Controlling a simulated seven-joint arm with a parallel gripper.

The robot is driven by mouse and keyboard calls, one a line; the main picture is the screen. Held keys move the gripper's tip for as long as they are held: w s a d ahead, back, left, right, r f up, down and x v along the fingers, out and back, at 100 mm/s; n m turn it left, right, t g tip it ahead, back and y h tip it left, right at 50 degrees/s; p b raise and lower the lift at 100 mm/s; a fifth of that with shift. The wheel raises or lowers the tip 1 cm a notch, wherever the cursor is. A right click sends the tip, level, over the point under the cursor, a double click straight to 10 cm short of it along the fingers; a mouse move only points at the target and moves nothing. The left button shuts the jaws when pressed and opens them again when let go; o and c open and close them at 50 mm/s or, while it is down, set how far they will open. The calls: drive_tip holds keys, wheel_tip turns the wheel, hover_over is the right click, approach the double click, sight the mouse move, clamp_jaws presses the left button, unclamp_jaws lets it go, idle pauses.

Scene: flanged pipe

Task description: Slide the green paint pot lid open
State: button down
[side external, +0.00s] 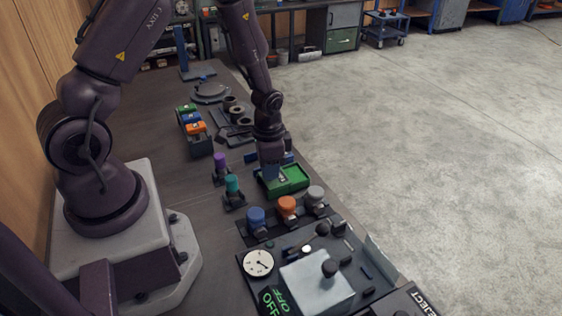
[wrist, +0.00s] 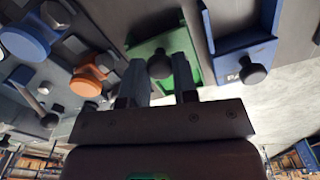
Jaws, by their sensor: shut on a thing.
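The green paint pot (side external: 293,177) sits on the bench below my gripper in the side view. A lighter green recessed area shows to the right of the fingers, with darker green around it. In the wrist view the green pot (wrist: 183,73) lies just beyond the fingertips, with a dark round knob (wrist: 159,66) on its lid. My gripper (wrist: 161,80) has one finger on each side of this knob and is shut on it. In the side view my gripper (side external: 270,172) hides the knob and part of the lid.
A blue pot (wrist: 235,42) with a dark knob stands beside the green one. Orange (side external: 287,205), blue (side external: 256,217) and grey (side external: 315,194) knobs stand close in front. Purple (side external: 220,161) and teal (side external: 232,184) knobs are to the left. Open floor lies right of the bench.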

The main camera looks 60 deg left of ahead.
drive_tip(key=c, duration=0.9)
unclamp_jaws()
wheel_tip(320, 180, up, 13)
drive_tip(key=s+d+r+n+t, duration=0.1)
drive_tip(key=s+d+r+t, duration=0.1)
drive_tip(key=s+r, duration=0.2)
drive_tip(key=s+d+r+n+t, duration=0.1)
drive_tip(key=s+d+r, duration=0.2)
drive_tip(key=r, duration=0.4)
drive_tip(key=s+d+r+n+t, duration=0.1)
drive_tip(key=s+d+r+t, duration=0.1)
drive_tip(key=s+r, duration=0.3)
drive_tip(key=shift+d+r+t, duration=0.3)
drive_tip(key=shift+d+r, duration=0.35)
drive_tip(key=shift+d, duration=0.1)
